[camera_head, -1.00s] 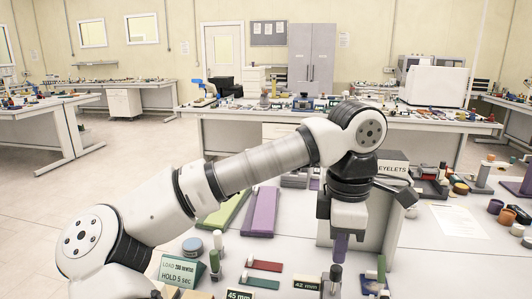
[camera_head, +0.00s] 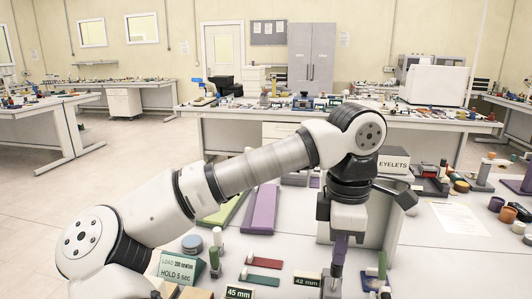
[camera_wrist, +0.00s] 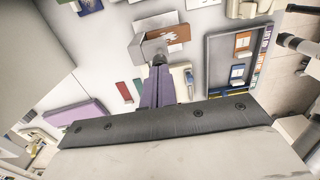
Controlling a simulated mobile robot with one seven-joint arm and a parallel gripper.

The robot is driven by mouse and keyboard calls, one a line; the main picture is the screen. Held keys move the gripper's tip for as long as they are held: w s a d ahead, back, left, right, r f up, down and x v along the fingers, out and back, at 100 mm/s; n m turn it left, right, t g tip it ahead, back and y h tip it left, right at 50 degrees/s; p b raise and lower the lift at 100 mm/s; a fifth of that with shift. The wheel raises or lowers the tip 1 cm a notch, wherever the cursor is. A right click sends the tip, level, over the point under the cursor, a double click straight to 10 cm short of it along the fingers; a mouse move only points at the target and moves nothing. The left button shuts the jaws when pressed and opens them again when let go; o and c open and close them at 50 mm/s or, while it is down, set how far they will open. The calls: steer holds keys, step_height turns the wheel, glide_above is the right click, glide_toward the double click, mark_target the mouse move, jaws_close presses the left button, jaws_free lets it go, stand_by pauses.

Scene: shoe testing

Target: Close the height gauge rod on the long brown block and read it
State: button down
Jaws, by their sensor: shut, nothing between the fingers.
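My gripper (camera_head: 338,258) points straight down over the bench, its purple fingers shut with nothing between them. In the wrist view the fingers (camera_wrist: 161,90) reach toward a round dark knob (camera_wrist: 160,59), which looks like the top of the gauge rod. The fingertips are at or just above it; I cannot tell whether they touch. In the head view a grey upright cylinder (camera_head: 333,277) stands right under the fingers. In the wrist view a brown block (camera_wrist: 168,36) lies by a grey bracket-like part (camera_wrist: 138,50). The rod's lower end and any reading are hidden.
A "42 mm" card (camera_head: 306,281) and a "45 mm" card (camera_head: 239,293) stand nearby. A green "HOLD 5 sec" sign (camera_head: 181,268) is at the left. The "EYELETS" box (camera_head: 393,164) stands close behind my gripper. A grey tray (camera_wrist: 209,70) shows in the wrist view.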

steer(key=shift+f+b, duration=0.65)
steer(key=shift+f, duration=0.3)
steer(key=shift+r, duration=0.15)
stand_by(1.2)
steer(key=shift+r+p, duration=1.9)
steer(key=shift+r, duration=0.55)
steer(key=shift+f, duration=0.1)
